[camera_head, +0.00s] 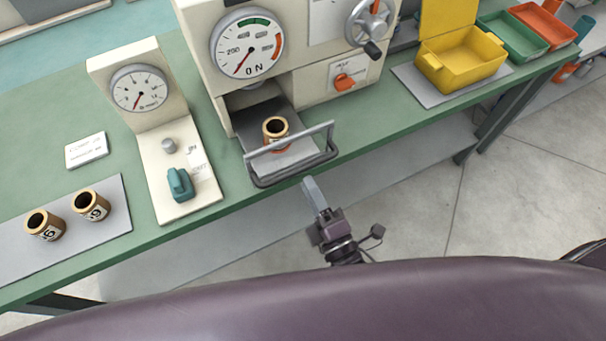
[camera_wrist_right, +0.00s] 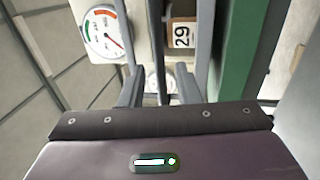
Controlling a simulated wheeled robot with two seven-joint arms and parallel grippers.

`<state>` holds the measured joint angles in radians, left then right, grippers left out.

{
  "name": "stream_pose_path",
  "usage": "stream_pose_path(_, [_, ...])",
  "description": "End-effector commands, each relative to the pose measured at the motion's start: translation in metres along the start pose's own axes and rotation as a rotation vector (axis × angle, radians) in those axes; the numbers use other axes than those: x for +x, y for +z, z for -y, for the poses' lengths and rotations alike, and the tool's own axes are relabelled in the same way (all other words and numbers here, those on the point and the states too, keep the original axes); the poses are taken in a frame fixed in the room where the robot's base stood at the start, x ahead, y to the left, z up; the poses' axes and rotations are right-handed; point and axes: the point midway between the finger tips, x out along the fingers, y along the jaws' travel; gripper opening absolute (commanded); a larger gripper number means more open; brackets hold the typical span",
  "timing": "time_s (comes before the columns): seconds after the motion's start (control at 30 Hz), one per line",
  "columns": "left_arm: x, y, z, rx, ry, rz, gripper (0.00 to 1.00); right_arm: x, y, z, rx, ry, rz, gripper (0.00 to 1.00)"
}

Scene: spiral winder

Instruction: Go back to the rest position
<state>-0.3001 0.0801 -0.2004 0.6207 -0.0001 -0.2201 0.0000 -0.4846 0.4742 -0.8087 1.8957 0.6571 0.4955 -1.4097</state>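My right gripper (camera_head: 313,187) is just in front of the grey handle (camera_head: 295,142) of the machine's pulled-out tray (camera_head: 298,160). In the right wrist view its two fingers (camera_wrist_right: 159,88) stand apart, with no object gripped. A grey bar shows in the gap between them, but I cannot tell its exact depth. A brown-and-tan cylinder (camera_head: 275,128) stands upright in the tray; the right wrist view shows a cylinder labelled 29 (camera_wrist_right: 182,37). My left gripper is not in view.
The winding machine (camera_head: 290,60) has a dial, handwheel and orange knob. Left are a gauge stand (camera_head: 165,130) with a teal knob and two cylinders on a grey plate (camera_head: 110,225). Right are a yellow bin (camera_head: 460,62) and green and red trays. Floor in front is clear.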

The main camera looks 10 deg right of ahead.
Motion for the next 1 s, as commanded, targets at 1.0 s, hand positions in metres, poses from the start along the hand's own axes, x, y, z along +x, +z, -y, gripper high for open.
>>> stream_pose_path(1.0, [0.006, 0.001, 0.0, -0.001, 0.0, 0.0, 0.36, -0.025, 0.013, 0.049, 0.059, -0.106, 0.008, 0.3])
